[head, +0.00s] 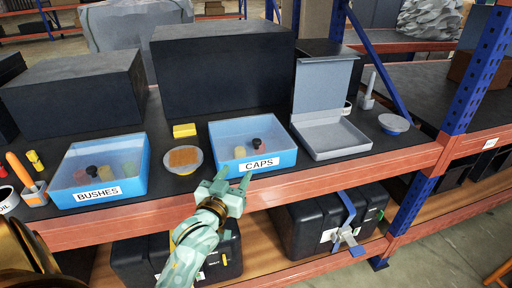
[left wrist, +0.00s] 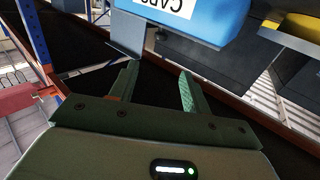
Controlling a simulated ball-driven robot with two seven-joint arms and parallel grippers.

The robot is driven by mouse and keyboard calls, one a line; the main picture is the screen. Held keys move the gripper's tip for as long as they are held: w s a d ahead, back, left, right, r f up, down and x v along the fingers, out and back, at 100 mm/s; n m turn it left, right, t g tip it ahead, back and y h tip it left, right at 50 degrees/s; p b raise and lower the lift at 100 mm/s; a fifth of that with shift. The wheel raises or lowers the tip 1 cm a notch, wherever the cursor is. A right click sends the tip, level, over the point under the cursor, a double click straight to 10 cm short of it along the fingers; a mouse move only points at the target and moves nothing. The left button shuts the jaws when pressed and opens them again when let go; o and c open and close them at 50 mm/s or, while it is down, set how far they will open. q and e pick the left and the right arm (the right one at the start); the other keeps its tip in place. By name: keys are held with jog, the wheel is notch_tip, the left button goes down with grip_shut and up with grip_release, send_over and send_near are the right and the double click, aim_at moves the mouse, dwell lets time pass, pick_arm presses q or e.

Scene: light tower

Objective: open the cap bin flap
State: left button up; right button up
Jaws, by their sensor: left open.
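The blue cap bin (head: 285,161), labelled CAPS, stands at the shelf's front edge. A clear flap (head: 240,132) appears to lie shut across its top, with a black, a red and a yellowish piece dimly visible through it. My left gripper (head: 234,182) is open and empty, just in front of and below the bin's front left part, its fingers pointing up toward the label. In the left wrist view the open fingers (left wrist: 158,82) show with nothing between them, and the bin (left wrist: 215,20) is above them, upside down. My right gripper is not in view.
A blue BUSHES bin (head: 134,166) stands to the left, with a round dish (head: 183,171) and yellow block (head: 184,130) between. A grey open-lidded box (head: 331,150) stands to the right. The orange shelf beam (head: 120,218) runs below the bins; black cases (head: 305,226) sit underneath.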

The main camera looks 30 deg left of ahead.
aim_at(255, 143)
pick_arm(q)
jog(key=b+x, duration=0.2)
jog(key=x, duration=1.3)
jog(key=shift+w+b, duration=0.1)
jog(key=shift+b, duration=0.3)
jog(key=shift+w, duration=0.2)
